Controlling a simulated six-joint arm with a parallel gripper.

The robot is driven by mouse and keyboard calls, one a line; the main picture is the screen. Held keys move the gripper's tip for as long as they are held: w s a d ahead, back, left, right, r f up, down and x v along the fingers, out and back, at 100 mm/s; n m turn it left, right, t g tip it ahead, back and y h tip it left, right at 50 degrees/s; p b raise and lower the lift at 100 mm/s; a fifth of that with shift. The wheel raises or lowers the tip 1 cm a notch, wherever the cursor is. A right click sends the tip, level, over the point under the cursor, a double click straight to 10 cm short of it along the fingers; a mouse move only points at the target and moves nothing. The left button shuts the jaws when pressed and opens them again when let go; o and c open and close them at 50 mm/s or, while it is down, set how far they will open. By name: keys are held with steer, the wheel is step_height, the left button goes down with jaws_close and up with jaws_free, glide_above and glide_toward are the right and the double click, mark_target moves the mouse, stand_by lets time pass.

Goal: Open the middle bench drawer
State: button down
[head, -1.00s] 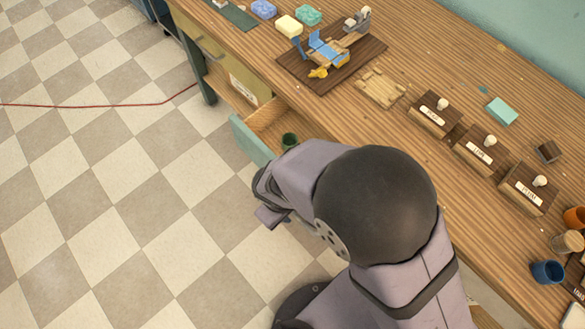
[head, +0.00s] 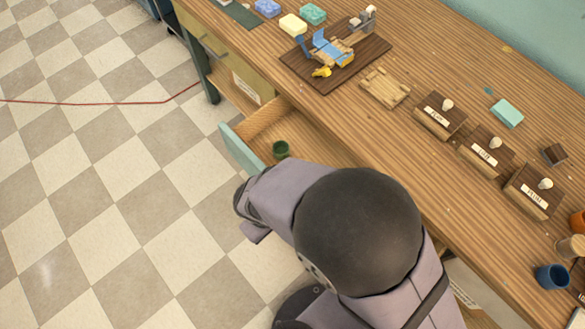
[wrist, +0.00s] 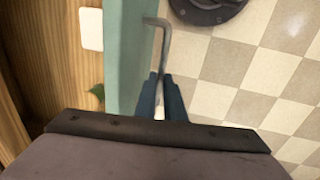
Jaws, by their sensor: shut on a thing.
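The middle bench drawer (head: 241,151) has a teal front and stands pulled out from the bench, its wooden inside showing. My gripper (wrist: 160,88) has blue fingers and is shut on the handle. In the head view my arm hides the gripper, the handle and the near part of the drawer.
The wooden bench top (head: 400,45) holds a dark board (head: 300,72) with a blue-and-wood fixture, several soaps and labelled wooden boxes. A blue cup (head: 552,276) stands near the bench edge. The checkered floor (head: 110,200) beside the drawer is clear. A red cable (head: 100,102) lies farther off.

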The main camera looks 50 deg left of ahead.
steer(key=s, duration=0.8)
steer(key=shift+b, duration=0.3)
steer(key=shift+s, duration=0.1)
steer(key=c, duration=1.8)
jaws_free()
steer(key=shift+c, duration=0.2)
steer(key=shift+r, duration=0.15)
step_height(320, 180, up, 7)
steer(key=s, duration=0.1)
steer(key=shift+s, duration=0.15)
